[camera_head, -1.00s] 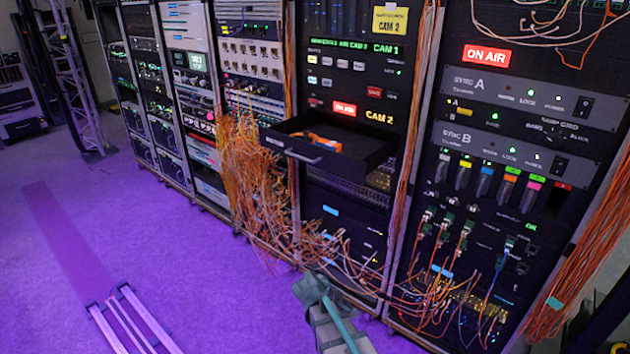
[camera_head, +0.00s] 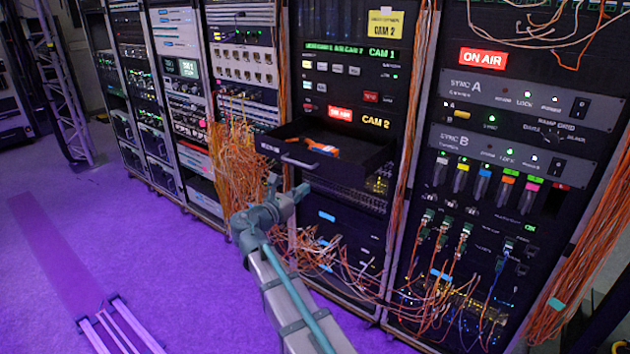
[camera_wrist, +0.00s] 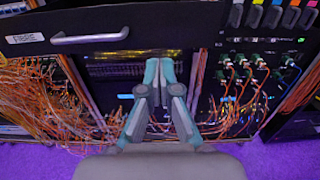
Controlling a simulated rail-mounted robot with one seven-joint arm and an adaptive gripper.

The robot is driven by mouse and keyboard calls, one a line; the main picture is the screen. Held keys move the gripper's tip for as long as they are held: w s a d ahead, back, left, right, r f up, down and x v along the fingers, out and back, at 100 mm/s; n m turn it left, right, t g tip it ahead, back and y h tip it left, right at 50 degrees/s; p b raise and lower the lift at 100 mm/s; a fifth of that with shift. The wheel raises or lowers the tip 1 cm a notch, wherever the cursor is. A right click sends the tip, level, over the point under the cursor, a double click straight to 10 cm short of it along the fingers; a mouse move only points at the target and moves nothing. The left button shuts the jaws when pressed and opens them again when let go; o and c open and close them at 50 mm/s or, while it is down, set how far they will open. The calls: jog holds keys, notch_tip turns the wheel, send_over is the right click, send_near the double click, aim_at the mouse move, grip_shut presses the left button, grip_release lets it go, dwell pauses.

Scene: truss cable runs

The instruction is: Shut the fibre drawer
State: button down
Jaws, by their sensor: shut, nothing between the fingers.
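The fibre drawer (camera_head: 350,157) is a black drawer pulled out from the middle rack, with an orange item (camera_head: 318,147) lying inside. Its silver bar handle (camera_head: 298,162) is on the front face. In the wrist view the drawer front (camera_wrist: 150,18) runs across the top, with a "FIBRE" label (camera_wrist: 25,38) and the handle (camera_wrist: 90,37) at left. My gripper (camera_head: 290,188) is shut and empty, below and slightly left of the handle in the head view. In the wrist view my gripper (camera_wrist: 160,65) points at the rack below the drawer front, apart from the handle.
A thick bundle of orange cables (camera_head: 235,165) hangs left of the drawer, partly behind my arm. More orange cables (camera_head: 350,275) loop low across the racks.

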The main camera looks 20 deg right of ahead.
aim_at(333, 169)
jog(key=p+x, duration=0.4)
jog(key=x, duration=0.9)
jog(key=shift+w+d, duration=0.2)
